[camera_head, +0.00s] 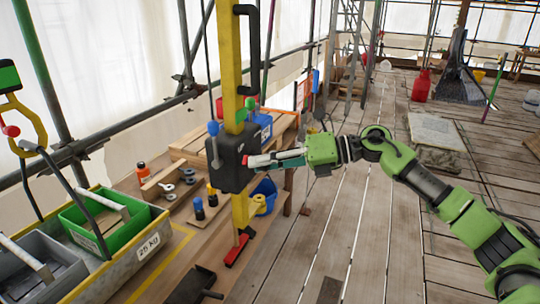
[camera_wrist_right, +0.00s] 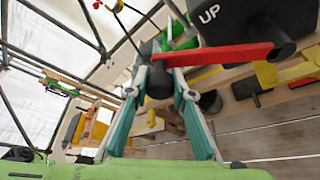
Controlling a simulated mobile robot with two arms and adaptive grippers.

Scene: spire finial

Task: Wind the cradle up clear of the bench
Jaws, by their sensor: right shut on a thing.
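The cradle (camera_head: 150,243) is a pale box marked "25 kg" on the bench at the lower left of the head view. It holds a green tray (camera_head: 78,222) and a grey tray (camera_head: 20,268). A yellow hook (camera_head: 40,128) is above it with dark bars running down. The black winch box (camera_head: 222,170) is on a yellow post; in the right wrist view it reads "UP" beside a red lever (camera_wrist_right: 215,55). My right gripper (camera_wrist_right: 160,88) is shut on a dark handle (camera_wrist_right: 159,78) at the winch. My left gripper is not in view.
A yellow line marks the bench beside the cradle. Scaffold poles stand behind. The plank floor (camera_head: 340,230) at the right is mostly clear.

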